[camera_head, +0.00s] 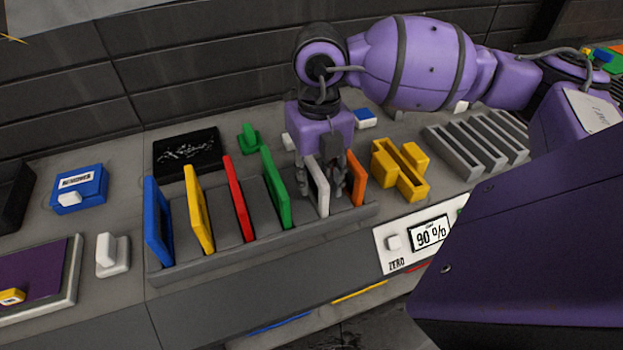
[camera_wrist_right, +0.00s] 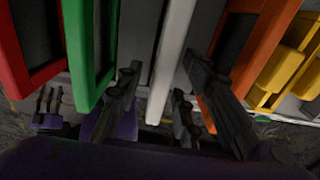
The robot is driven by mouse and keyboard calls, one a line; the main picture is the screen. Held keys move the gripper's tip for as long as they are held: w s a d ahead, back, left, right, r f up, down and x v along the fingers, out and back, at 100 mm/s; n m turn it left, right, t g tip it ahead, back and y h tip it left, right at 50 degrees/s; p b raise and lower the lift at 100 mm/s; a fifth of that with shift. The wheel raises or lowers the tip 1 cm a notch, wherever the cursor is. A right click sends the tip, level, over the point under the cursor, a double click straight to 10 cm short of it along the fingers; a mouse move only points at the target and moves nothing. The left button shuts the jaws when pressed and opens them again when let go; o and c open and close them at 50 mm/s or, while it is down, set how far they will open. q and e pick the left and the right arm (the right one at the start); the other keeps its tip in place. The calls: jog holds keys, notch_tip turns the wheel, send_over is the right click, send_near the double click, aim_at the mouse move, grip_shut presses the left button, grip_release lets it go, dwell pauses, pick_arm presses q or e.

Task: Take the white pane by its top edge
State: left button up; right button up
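The white pane (camera_head: 318,188) stands upright in a slot of the grey rack (camera_head: 260,241), between the green pane (camera_head: 276,190) and the orange pane (camera_head: 357,181). My right gripper (camera_head: 324,180) points down over its top edge. In the right wrist view, the white pane (camera_wrist_right: 172,60) lies between the spread dark fingers of the right gripper (camera_wrist_right: 165,100), with gaps visible on both sides. One finger is close to the orange pane (camera_wrist_right: 262,50). A small dark pronged shape, apparently my left gripper (camera_wrist_right: 48,104), shows at the left of that view; its opening is unclear.
Blue (camera_head: 158,222), yellow (camera_head: 198,208) and red (camera_head: 238,198) panes fill slots further left. A yellow holder (camera_head: 400,172) and a "90 %" meter (camera_head: 429,234) are to the right. An empty grey slotted rack (camera_head: 470,150) stands beyond. A white block (camera_head: 112,254) stands left.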

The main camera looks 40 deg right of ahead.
grip_shut()
jog(key=shift+w+r, duration=0.1)
